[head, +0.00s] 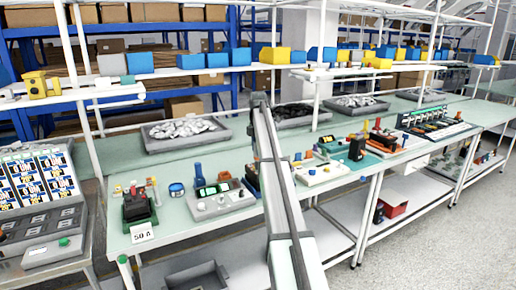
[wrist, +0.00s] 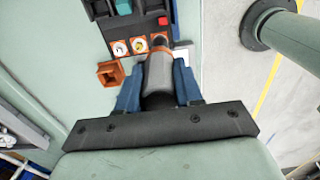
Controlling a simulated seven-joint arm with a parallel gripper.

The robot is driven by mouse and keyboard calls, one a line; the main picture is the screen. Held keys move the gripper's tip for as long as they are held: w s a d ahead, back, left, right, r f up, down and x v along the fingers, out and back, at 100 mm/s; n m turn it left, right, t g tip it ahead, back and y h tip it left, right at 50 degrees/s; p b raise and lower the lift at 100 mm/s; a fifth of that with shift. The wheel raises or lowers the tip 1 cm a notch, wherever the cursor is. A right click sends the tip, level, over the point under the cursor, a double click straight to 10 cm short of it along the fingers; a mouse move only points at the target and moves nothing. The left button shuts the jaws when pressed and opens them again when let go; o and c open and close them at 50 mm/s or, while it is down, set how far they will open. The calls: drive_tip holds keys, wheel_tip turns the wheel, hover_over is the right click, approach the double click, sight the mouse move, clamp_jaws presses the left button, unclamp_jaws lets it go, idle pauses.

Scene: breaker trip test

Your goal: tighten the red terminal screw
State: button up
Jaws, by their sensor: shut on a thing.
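In the wrist view, my gripper (wrist: 158,88) has blue fingers closed on a grey cylindrical tool (wrist: 158,72) with an orange band at its far end. The tool points at a dark device (wrist: 130,32). A third orange-edged spot (wrist: 158,39) lies at the tool's far end and is partly covered. I cannot tell whether the tool touches it. I cannot identify a red screw head for sure.
An orange socket-like block (wrist: 110,73) lies left of the tool on the pale green bench. The bench edge and floor are at the right. In the head view, my arm crosses the bench (head: 175,215), among several devices and grey trays (head: 187,145). A "50 A" card (head: 142,234) stands at left.

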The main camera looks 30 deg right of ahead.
drive_tip(key=shift+f, duration=0.35)
idle(1.5)
drive_tip(key=shift+r, duration=0.15)
idle(0.8)
drive_tip(key=shift+r, duration=2.85)
